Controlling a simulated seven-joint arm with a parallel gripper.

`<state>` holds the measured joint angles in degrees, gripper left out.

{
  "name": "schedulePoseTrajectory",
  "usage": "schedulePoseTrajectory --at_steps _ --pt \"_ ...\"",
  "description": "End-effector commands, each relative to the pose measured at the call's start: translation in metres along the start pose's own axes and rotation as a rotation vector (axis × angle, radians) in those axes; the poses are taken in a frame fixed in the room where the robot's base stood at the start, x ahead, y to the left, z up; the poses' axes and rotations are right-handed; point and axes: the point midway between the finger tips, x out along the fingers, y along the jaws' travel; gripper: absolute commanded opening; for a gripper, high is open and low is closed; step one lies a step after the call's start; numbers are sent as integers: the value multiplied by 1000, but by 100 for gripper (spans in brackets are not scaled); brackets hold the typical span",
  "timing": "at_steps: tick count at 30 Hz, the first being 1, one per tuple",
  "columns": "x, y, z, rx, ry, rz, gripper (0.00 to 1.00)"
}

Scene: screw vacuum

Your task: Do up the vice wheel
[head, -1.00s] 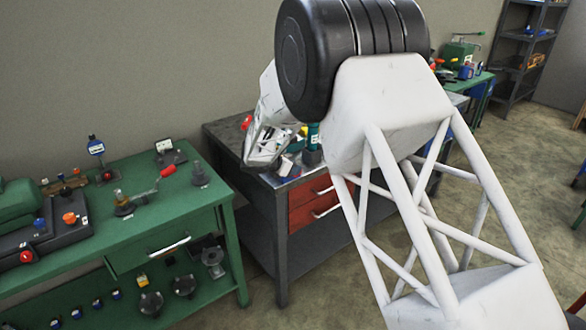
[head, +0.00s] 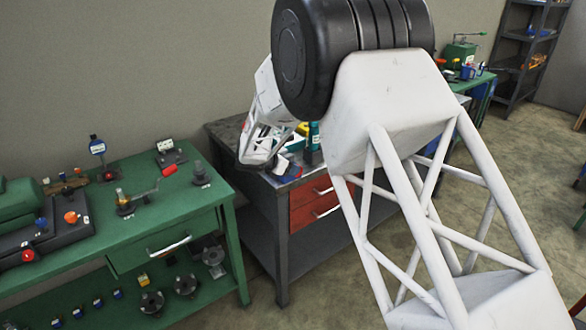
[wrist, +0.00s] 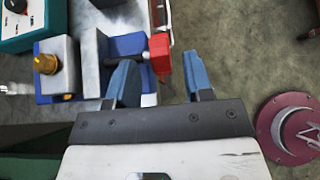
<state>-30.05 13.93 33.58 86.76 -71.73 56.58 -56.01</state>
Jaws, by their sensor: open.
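My gripper (wrist: 160,58) is open, with its two blue fingers apart in the wrist view. A red block-like part (wrist: 160,54), possibly the vice wheel or its handle, shows between the fingertips. I cannot tell its depth or whether a finger touches it. To its left is a blue and grey body (wrist: 125,45) that looks like the vice, partly hidden by the left finger. In the head view my gripper (head: 256,158) hangs over the front left of the dark bench (head: 225,133), beside a small blue piece (head: 292,170). My arm hides much of that bench.
A maroon round base (wrist: 290,128) lies on the floor at right. A green bench (head: 150,230) with a crank and several fittings stands at left.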

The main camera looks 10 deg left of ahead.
Motion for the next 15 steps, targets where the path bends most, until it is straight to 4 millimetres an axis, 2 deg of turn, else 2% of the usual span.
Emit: schedulePoseTrajectory --at_steps 6,15 --pt "-30 0 0 0 0 2 47" --pt "-53 0 -1 1 1 1 47"
